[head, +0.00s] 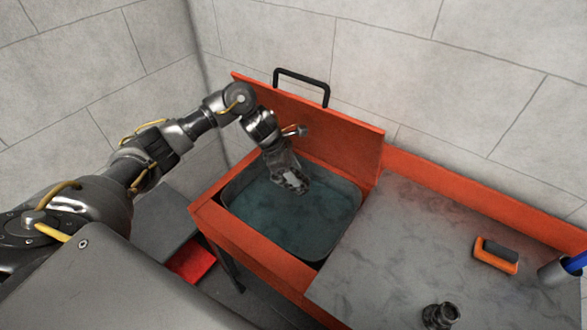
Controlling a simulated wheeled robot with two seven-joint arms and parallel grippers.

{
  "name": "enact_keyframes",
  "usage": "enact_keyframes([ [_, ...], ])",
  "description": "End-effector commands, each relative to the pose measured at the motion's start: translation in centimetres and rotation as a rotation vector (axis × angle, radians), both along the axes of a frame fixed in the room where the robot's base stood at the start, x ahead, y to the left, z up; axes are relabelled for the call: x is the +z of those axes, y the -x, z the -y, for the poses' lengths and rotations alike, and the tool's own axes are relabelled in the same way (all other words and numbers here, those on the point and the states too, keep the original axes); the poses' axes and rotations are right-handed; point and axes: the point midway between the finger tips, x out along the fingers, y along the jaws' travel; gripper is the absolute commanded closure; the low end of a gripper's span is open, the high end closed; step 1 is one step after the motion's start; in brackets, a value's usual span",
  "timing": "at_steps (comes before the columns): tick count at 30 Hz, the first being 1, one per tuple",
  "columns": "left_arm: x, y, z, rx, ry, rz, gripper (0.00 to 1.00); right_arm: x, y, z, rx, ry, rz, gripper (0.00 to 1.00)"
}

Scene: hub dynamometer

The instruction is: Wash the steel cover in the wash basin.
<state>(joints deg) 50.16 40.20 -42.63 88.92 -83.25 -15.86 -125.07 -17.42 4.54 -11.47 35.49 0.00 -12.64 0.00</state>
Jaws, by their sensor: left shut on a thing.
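The wash basin (290,222) is an orange-framed tub of dark bluish liquid with its orange lid standing open behind it. My left gripper (291,180) reaches over the back of the basin and points down toward the liquid. It is shut on a small grey metal piece, probably the steel cover (293,182), held at or just above the liquid; I cannot tell whether it touches. The fingers hide part of the piece. My right gripper is not in view.
Right of the basin is a grey worktop (400,240) with an orange-and-black brush-like tool (496,255), a dark round fitting (440,315) and a grey cup (556,270) with a blue handle. The raised lid (345,140) and walls close off the back.

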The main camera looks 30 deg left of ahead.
Motion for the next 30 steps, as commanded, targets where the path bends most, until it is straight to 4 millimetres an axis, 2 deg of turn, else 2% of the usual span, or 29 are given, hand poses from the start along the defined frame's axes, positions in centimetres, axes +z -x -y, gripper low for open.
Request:
enact_keyframes([
  [1, -0.9, 0.0, 0.0, 0.002, 0.001, 0.000, 0.86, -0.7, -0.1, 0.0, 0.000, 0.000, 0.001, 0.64],
  [30, -10.6, -0.1, 0.0, 0.001, 0.003, 0.002, 0.86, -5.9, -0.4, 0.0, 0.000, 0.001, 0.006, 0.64],
])
